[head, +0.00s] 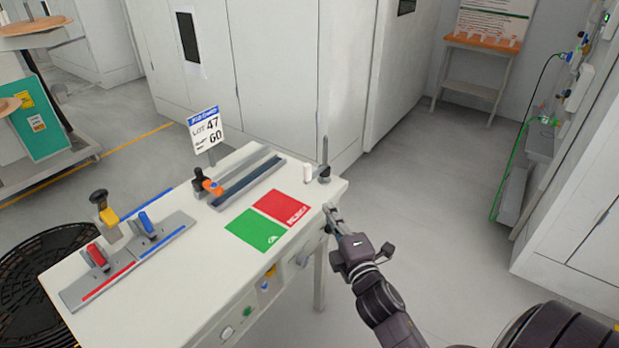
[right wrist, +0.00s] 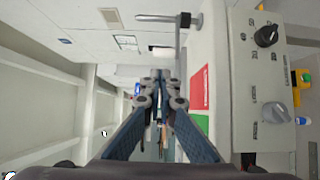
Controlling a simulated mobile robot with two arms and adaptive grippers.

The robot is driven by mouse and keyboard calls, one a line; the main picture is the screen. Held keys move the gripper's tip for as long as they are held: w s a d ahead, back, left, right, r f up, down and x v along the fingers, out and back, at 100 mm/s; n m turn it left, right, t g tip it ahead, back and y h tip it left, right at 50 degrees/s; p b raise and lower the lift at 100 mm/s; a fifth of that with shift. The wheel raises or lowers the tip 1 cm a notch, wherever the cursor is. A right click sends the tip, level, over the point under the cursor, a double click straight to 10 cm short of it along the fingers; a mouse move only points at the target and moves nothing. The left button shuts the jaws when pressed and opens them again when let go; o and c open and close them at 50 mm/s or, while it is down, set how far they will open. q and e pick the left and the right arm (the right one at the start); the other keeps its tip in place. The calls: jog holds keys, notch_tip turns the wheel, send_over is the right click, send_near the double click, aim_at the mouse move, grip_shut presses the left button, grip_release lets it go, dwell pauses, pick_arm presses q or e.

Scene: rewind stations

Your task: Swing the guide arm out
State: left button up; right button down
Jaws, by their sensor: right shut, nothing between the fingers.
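The guide arm cannot be told for sure. A dark upright post (head: 324,158) on a round base stands at the right end of the table, with a short white cylinder (head: 308,173) beside it. In the right wrist view a grey post (right wrist: 165,18) with a rounded end shows at the top, beyond the fingers. My right gripper (head: 330,212) is at the table's right front edge, nearer to me than the post and apart from it. In the right wrist view its fingers (right wrist: 160,78) are shut and empty. My left gripper is not in view.
The table (head: 130,310) carries a red and green mat (head: 283,208), a dark-blue-topped rail (head: 248,183), two clamp fixtures and a lot sign (head: 205,130). Its front panel has a black knob (right wrist: 266,36) and a grey knob (right wrist: 276,114). Floor right of the table is clear.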

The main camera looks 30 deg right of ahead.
send_near(308, 173)
jog(key=p+x, duration=0.1)
jog(key=x, duration=0.4)
jog(key=shift+w+d+r+p, duration=0.15)
jog(key=shift+w+p, duration=0.1)
jog(key=shift+p, duration=0.1)
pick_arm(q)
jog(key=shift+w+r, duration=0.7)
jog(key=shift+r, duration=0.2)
pick_arm(e)
jog(key=shift+x, duration=0.8)
